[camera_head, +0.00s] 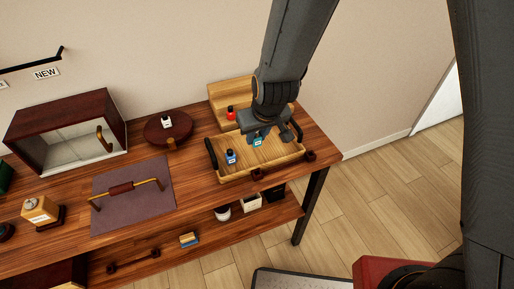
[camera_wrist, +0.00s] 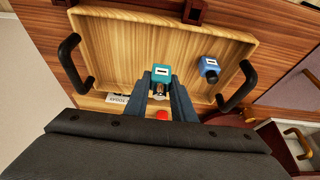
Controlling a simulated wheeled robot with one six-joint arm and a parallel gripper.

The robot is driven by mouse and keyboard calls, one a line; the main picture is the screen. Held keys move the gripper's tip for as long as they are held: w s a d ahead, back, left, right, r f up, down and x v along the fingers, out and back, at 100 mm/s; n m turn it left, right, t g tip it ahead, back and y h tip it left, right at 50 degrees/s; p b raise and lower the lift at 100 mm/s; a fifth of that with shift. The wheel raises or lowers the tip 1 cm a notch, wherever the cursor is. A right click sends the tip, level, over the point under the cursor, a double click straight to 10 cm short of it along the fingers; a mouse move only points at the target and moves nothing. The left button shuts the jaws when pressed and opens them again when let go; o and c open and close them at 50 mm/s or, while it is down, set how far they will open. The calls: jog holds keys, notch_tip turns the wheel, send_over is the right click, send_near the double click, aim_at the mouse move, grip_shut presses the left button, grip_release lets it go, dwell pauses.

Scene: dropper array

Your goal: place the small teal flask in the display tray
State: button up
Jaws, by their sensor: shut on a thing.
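The small teal flask (camera_wrist: 161,74) is between the fingertips of my gripper (camera_wrist: 166,92) in the wrist view. It also shows as a bit of teal (camera_head: 257,142) under my gripper (camera_head: 262,134) in the head view, partly hidden by the fingers. My gripper is shut on it, over the wooden display tray (camera_head: 236,178), which has dark handles. In the wrist view the tray's floor (camera_wrist: 130,50) lies behind the flask. I cannot tell whether the flask touches the floor. A blue flask (camera_head: 231,157) stands in the tray's left part; it also shows in the wrist view (camera_wrist: 209,66).
A red bottle (camera_head: 231,113) stands on a wooden stand (camera_head: 222,93) behind the tray. A round dark stand (camera_head: 180,128) with a white bottle (camera_head: 166,121), an open-fronted cabinet (camera_head: 70,110) and a grey mat (camera_head: 150,180) are to the left. A lower shelf holds several containers.

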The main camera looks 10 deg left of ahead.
aim_at(258, 140)
jog(key=shift+f+b, duration=0.65)
jog(key=shift+f, duration=1.25)
jog(key=shift+f, duration=0.15)
jog(key=o, duration=1)
jog(key=shift+s+r, duration=0.1)
jog(key=shift+r, duration=0.45)
jog(key=p+v, duration=0.5)
jog(key=v, duration=0.6)
jog(key=shift+d+r, duration=0.1)
jog(key=shift+d, duration=0.05)
